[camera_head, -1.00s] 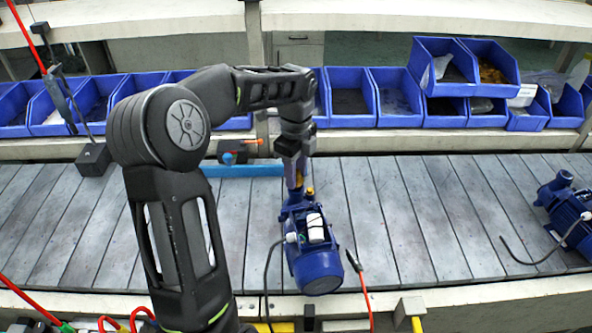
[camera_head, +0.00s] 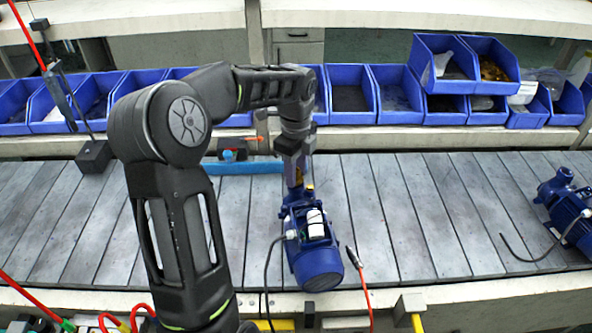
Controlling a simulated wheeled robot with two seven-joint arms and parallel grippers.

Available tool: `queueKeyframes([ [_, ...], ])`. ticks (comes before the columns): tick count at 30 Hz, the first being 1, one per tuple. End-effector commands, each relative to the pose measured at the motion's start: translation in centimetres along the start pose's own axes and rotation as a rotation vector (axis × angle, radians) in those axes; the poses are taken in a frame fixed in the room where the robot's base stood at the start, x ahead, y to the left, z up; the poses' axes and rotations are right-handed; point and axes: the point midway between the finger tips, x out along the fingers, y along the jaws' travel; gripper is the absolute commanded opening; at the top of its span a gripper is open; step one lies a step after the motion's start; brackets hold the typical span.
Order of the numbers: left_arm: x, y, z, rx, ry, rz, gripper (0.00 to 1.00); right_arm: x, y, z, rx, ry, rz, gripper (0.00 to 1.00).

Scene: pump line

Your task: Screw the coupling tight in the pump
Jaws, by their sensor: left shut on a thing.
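A blue pump (camera_head: 315,262) with a ribbed motor end and a white part on its top stands on the slatted conveyor in the middle. My left gripper (camera_head: 295,180) points down at the pump's far end, with its fingers close together. It is shut on the coupling, which the fingers and wrist mostly hide. A small brass-coloured spot shows beside the fingertips. I cannot tell how deep the coupling sits in the pump. My right gripper is not in view.
A second blue pump (camera_head: 568,208) lies at the right end of the conveyor (camera_head: 410,215). Blue bins (camera_head: 398,95) line the shelf behind. A black block (camera_head: 94,156) stands at the far left edge.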

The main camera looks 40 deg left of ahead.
Motion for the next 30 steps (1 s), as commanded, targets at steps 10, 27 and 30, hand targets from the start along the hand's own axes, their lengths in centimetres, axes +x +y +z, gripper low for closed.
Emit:
queueKeyframes([
  [10, 0.01, -0.01, -0.02, 0.0, 0.0, 0.0, 0.0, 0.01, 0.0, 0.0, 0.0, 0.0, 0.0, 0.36],
  [27, 0.45, -0.01, -0.03, 0.001, 0.0, 0.0, 0.41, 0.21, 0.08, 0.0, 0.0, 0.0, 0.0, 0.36],
  [30, 0.45, 0.0, -0.02, 0.001, 0.0, 0.0, 0.49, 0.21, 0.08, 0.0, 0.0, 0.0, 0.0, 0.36],
])
